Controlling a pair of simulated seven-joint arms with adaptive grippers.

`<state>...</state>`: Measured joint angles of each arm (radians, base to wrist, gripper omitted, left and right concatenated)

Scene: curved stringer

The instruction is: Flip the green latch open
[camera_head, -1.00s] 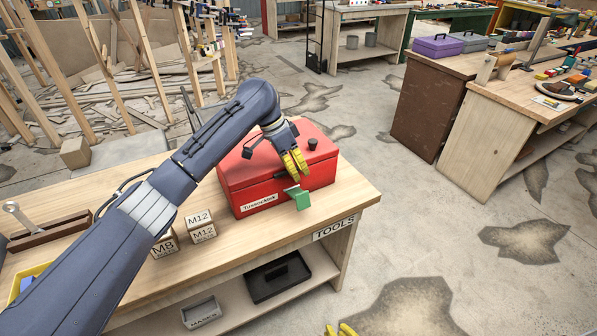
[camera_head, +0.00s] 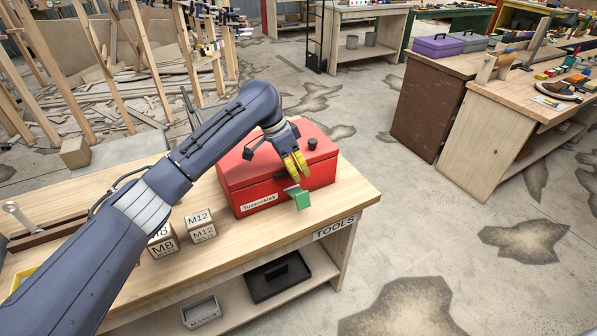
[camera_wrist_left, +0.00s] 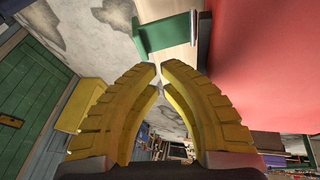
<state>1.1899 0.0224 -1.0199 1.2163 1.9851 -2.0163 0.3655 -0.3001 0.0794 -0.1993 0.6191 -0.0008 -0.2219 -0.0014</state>
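The red toolbox (camera_head: 250,182) stands shut on the wooden workbench. The green latch (camera_head: 302,200) hangs at its front, sticking out towards the bench edge. My left gripper (camera_head: 297,176) is just above the latch, beside the toolbox front. In the left wrist view its yellow fingers (camera_wrist_left: 159,67) curve together with their tips almost meeting, and nothing shows between them. The green latch (camera_wrist_left: 168,33) is just beyond the tips there, apart from them in the picture; contact is unclear. The red toolbox wall (camera_wrist_left: 265,70) fills the right side. My right gripper is out of view.
Labelled blocks (camera_head: 201,226) stand on the workbench (camera_head: 345,192) left of the toolbox, near my left arm. A black tray (camera_head: 278,278) and a grey bin (camera_head: 201,312) are on the shelf below. The bench's right end is clear.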

